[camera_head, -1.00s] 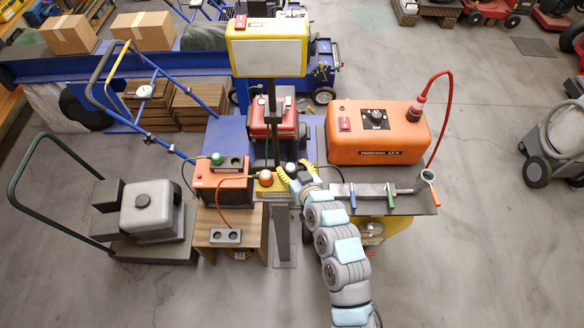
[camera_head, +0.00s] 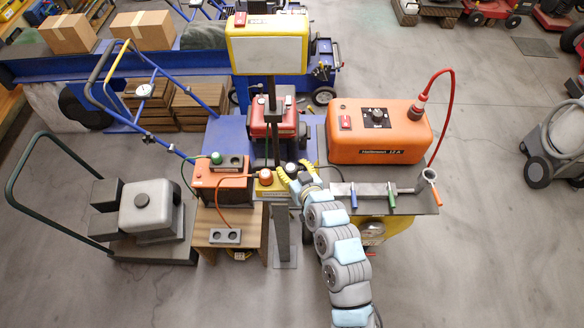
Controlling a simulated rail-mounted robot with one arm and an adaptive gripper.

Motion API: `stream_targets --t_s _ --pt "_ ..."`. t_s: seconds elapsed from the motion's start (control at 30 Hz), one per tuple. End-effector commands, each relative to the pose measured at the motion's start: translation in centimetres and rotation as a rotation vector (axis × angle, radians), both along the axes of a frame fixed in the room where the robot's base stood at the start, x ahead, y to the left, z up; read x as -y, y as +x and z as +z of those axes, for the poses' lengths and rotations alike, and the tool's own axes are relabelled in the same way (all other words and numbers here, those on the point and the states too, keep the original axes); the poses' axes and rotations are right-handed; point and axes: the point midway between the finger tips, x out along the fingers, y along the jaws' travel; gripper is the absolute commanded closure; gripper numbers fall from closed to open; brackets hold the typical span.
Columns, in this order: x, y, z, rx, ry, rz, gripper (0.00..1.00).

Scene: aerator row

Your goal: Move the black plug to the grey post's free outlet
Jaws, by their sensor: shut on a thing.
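My gripper (camera_head: 292,177), with yellow fingers, is at the middle of the scene, just above the top of the grey post (camera_head: 282,236). It is shut on what seems to be the black plug, which the fingers mostly hide. A dark cord shows beside the gripper. A yellow outlet box (camera_head: 264,190) is at the post's top, with an orange plug (camera_head: 265,176) on its left part. The gripper covers the box's right part, so the free outlet is hidden. I cannot tell whether the held plug touches the box.
An orange unit (camera_head: 208,184) with a green plug (camera_head: 216,158) stands left of the post. A large orange tank (camera_head: 375,146) is behind right, above a bench (camera_head: 405,205) with colored handles. A dark upright with a yellow lamp box (camera_head: 268,50) rises behind the gripper.

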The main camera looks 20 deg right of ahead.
Motion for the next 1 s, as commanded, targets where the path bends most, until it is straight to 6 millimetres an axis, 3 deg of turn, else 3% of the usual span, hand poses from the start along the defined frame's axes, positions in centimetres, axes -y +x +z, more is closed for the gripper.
stream_targets --t_s 1.0 --pt "0.0 0.0 -2.1 0.001 0.0 0.0 0.83"
